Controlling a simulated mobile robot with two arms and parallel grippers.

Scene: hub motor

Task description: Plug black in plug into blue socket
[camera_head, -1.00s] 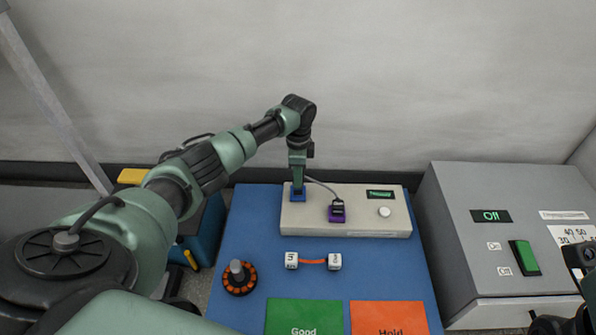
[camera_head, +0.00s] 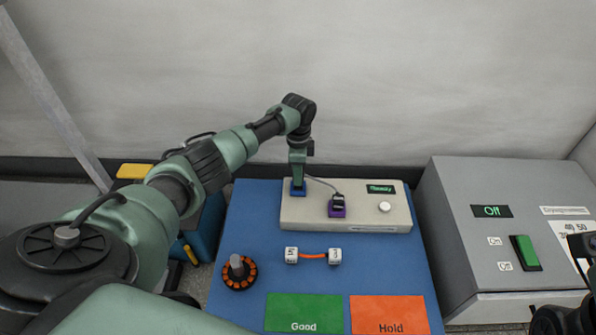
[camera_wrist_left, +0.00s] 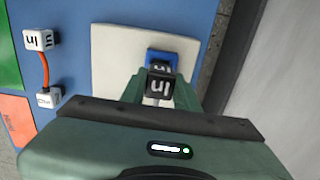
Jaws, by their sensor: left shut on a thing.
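My left gripper (camera_head: 298,188) points down over the blue socket (camera_head: 291,193) at the left of the pale test box (camera_head: 360,228). It is shut on the black in plug (camera_wrist_left: 160,86), whose "In" label shows in the left wrist view between the fingers. In that view the blue socket (camera_wrist_left: 158,55) shows just beyond the plug; whether the plug is seated in it is hidden. A grey cable runs from the gripper to a second black plug (camera_head: 338,199) at the purple socket (camera_head: 337,212). Dark parts of my right arm show at the right edge; its jaws are unclear.
The box has a small green-text display (camera_head: 380,189) and a round white button (camera_head: 384,207). Two white cubes on an orange cable (camera_head: 313,257), a hub motor (camera_head: 239,272), a green pad (camera_head: 303,310) and an orange pad (camera_head: 390,315) lie in front. A grey switch box (camera_head: 490,270) stands right, reading "Off".

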